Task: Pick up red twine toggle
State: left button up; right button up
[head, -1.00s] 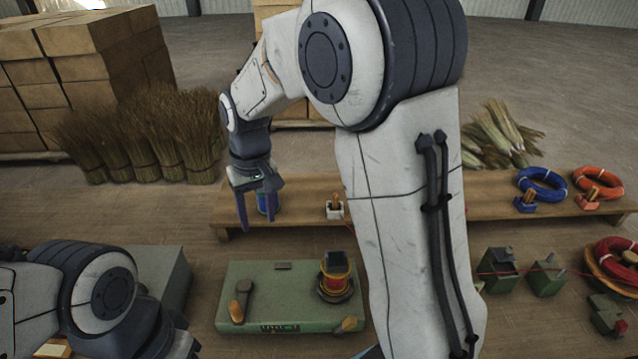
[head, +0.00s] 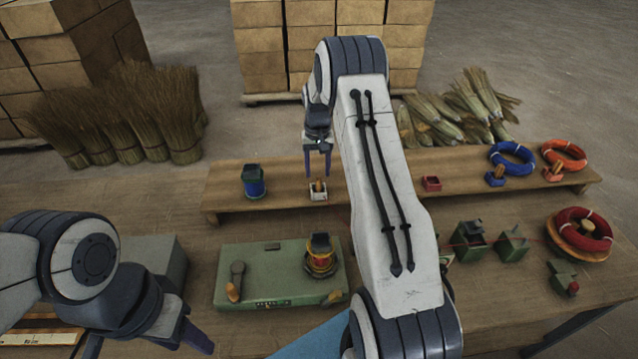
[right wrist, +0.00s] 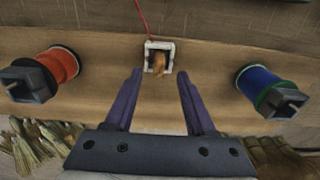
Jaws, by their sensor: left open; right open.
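The red twine toggle (head: 318,186) is a small wooden peg in a white holder (head: 318,195) on the raised wooden shelf. In the right wrist view the toggle (right wrist: 160,62) sits in the holder, and red twine (right wrist: 142,20) runs from there to the top edge. My right gripper (head: 318,174) is open, pointing down over the holder. In the right wrist view the toggle shows between and just past the open fingertips (right wrist: 160,74), with nothing gripped. My left gripper (head: 147,345) is open and empty at the bottom left, away from the shelf.
A blue spool (head: 254,182) stands left of the holder. A red spool (right wrist: 58,66) stands on its other side, hidden by my arm in the head view. A green winding machine (head: 280,275) is in front. Blue (head: 513,158) and orange (head: 564,154) coils lie right.

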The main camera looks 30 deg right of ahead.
aim_at(318, 178)
notch_tip(318, 178, down, 4)
jog(key=shift+s+r+p, duration=0.1)
jog(key=shift+r+p, duration=0.1)
jog(key=shift+p, duration=0.6)
jog(key=shift+f, duration=0.35)
grip_shut()
jog(key=shift+r, duration=0.1)
